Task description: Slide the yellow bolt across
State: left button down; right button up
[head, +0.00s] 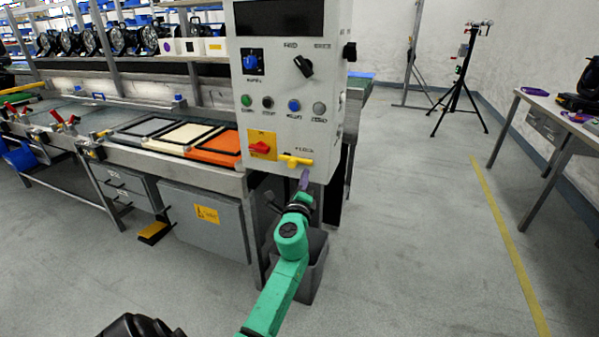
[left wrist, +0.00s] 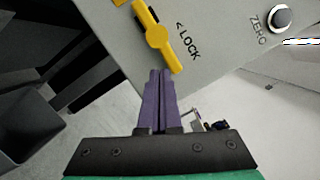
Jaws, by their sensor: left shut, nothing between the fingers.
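The yellow bolt (head: 295,160) is on the lower front of a grey control panel (head: 285,60), beside a small arrow and lock label. In the left wrist view the yellow bolt (left wrist: 157,36) lies slantwise, with the "LOCK" lettering to its right. My left gripper (head: 304,180) is just below the bolt, on a green arm. In the left wrist view its purple fingers (left wrist: 159,75) are shut together and empty. Their tips are close to the bolt's lower end; I cannot tell if they touch it. My right gripper does not show.
A red switch on a yellow plate (head: 262,145) is left of the bolt. Knobs and coloured buttons sit higher on the panel. A grey bin (head: 313,270) stands below. A workbench with coloured trays (head: 218,146) runs left. Open floor (head: 420,230) lies to the right.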

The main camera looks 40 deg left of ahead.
pick_arm(q)
jog(key=shift+s+a+r, duration=0.4)
jog(key=shift+a+r, duration=0.2)
jog(key=shift+a, duration=0.05)
jog(key=shift+f, duration=0.1)
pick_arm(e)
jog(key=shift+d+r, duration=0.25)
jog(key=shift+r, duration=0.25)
pick_arm(q)
jog(key=shift+a, duration=0.1)
jog(key=a, duration=0.2)
jog(key=s+a, duration=0.1)
jog(key=a, duration=0.1)
jog(key=shift+s, duration=0.15)
